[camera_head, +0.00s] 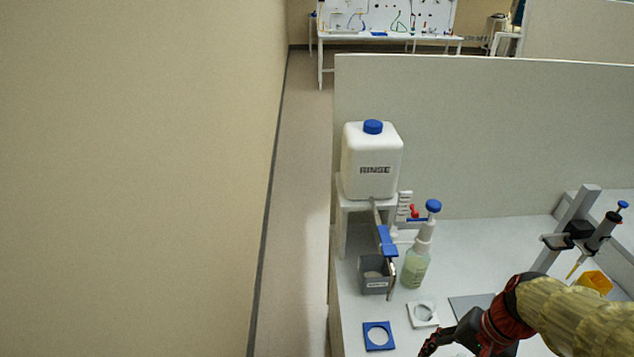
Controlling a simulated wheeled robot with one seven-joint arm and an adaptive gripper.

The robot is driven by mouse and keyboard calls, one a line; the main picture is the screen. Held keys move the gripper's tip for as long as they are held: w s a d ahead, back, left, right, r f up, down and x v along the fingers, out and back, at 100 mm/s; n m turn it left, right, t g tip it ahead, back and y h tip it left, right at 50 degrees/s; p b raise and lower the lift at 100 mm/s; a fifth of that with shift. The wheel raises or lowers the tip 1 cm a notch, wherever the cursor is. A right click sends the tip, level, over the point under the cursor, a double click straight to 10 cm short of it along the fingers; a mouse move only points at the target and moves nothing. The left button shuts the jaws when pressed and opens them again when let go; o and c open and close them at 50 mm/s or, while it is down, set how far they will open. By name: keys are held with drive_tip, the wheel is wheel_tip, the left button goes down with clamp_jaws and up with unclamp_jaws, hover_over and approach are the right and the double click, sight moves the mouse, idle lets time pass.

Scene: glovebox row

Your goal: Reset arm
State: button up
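My gripper (447,340) shows at the bottom right of the head view, at the end of my arm in its yellowish sleeve. It is dark with a red band behind it and points left and down over the white bench (483,240). The lower part of my gripper is cut off by the frame's bottom edge, so I cannot tell whether its fingers are open or shut. I see nothing held in it.
On the bench stand a white RINSE container (372,160) on a stand, a grey box (374,275), a blue-topped pump bottle (416,262), a blue square holder (379,336), a white holder (422,314) and a pipette stand (567,232). A wall (140,170) is left; the aisle (295,200) is clear.

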drive_tip(key=a+r+n+t+h, duration=0.1)
drive_tip(key=a+r+n, duration=0.3)
drive_tip(key=r, duration=0.4)
drive_tip(key=a+r+n+t+h, duration=0.1)
drive_tip(key=a+r+n+t, duration=0.3)
drive_tip(key=r, duration=0.4)
drive_tip(key=shift+s+h, duration=0.4)
